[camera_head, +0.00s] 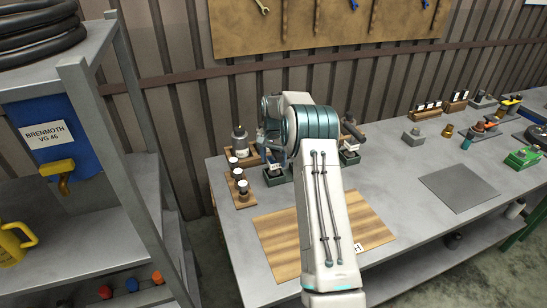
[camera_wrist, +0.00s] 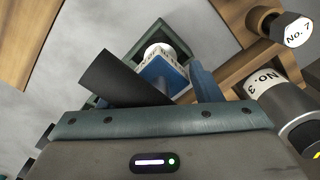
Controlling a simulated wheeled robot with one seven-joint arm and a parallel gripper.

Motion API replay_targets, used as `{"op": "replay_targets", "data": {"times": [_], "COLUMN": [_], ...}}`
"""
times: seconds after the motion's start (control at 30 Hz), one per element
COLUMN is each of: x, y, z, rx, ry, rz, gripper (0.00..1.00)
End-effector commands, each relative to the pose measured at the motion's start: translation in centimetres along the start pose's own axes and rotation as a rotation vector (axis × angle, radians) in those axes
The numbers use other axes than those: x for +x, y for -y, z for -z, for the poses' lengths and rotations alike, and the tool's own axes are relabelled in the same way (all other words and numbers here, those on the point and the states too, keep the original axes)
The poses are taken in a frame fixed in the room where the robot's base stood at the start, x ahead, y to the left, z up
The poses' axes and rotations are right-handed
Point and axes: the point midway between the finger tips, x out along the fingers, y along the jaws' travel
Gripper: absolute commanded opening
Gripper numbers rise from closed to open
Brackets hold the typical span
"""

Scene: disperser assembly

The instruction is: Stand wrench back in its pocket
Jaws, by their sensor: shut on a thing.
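In the wrist view my gripper (camera_wrist: 172,82) is shut on a blue piece with a white, printed round top (camera_wrist: 160,52), which I take to be the wrench. Its lower part is hidden by my fingers and palm. A dark green square-walled holder (camera_wrist: 128,57), probably the pocket, shows around and behind it. I cannot tell whether the piece is inside the holder or above it. In the head view my gripper (camera_head: 271,140) is at the back left of the bench, above a dark green block (camera_head: 276,178); my arm hides much of this area.
A wooden rack (camera_head: 240,199) with white-topped dark cylinders stands close left; labelled cylinders (camera_wrist: 268,90) also show close right in the wrist view. Another dark green block (camera_head: 350,159) stands right of my arm.

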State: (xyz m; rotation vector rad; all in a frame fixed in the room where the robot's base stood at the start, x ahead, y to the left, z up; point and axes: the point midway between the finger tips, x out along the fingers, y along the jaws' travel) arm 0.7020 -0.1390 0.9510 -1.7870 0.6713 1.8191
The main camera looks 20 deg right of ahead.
Motion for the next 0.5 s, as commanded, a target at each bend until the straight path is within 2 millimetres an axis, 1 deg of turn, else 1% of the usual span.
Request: {"op": "replay_targets", "data": {"times": [0.23,0.37,0.4,0.43,0.47,0.5], "x": [0.04,0.41,0.45,0.43,0.43,0.42], "y": [0.05,0.05,0.02,0.02,0.02,0.02], "z": [0.09,0.08,0.04,0.04,0.04,0.04], "rx": [0.000,0.000,0.000,0.000,0.000,0.000], "ry": [-0.004,-0.004,-0.002,-0.002,-0.002,-0.002], "rz": [0.002,0.002,0.001,0.001,0.001,0.001], "gripper": [0.22,0.22,0.66,0.75,0.80,0.80]}}
